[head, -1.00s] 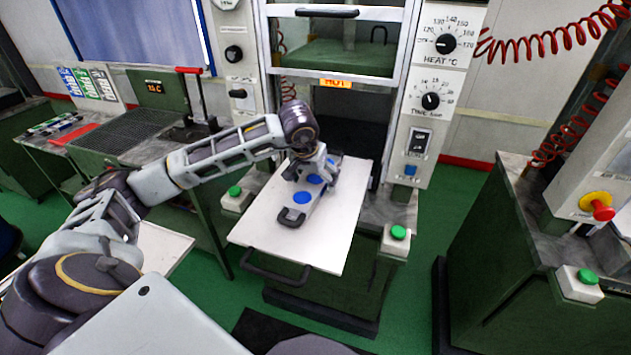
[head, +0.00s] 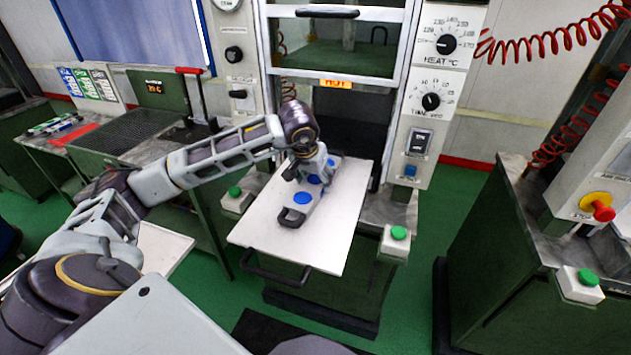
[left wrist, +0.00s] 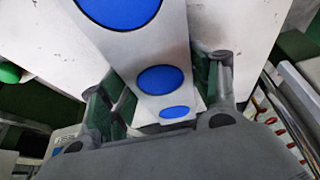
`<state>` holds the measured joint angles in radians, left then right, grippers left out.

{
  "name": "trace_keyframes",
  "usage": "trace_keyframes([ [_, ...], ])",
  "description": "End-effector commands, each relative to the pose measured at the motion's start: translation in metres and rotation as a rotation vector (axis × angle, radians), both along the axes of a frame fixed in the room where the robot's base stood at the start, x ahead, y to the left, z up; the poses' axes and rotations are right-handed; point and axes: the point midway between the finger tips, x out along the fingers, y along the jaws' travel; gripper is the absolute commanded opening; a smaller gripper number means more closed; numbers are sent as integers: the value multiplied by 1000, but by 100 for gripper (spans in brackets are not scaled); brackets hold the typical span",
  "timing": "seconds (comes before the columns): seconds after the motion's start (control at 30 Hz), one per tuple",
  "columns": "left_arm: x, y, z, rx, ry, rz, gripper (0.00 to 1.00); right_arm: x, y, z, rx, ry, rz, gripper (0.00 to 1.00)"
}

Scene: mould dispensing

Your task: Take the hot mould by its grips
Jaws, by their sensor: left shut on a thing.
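The mould (head: 307,208) is a long pale grey block with several round blue cavities along its top. It lies on the white tray (head: 330,237) pulled out in front of the press. A dark loop grip (head: 291,217) sticks out at its near end and is free. My left gripper (head: 316,168) is at the far end and shut on the mould there. In the left wrist view its two fingers (left wrist: 160,103) stand on either side of the mould's end (left wrist: 150,48). The far grip is hidden by the gripper. My right gripper is not in view.
The press (head: 335,55) stands behind the tray, with a lit HOT sign (head: 337,84). Green-button boxes (head: 396,240) flank the tray, which has a dark front handle (head: 275,273). A bench with a grate (head: 125,135) is at left. The tray's right side is bare.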

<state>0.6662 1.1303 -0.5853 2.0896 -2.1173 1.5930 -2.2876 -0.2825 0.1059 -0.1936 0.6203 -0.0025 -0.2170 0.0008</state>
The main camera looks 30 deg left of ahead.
Motion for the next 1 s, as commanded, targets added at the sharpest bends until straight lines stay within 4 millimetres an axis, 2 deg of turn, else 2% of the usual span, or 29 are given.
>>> trace_keyframes([
  [0.47, 1, 0, 12, 1, -6, 1, 9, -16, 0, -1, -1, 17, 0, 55],
  [0.67, 1, 0, 28, 0, -7, 1, 9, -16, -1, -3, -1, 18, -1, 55],
  [1.0, 1, 0, 64, 0, -7, 1, 9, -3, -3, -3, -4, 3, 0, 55],
])
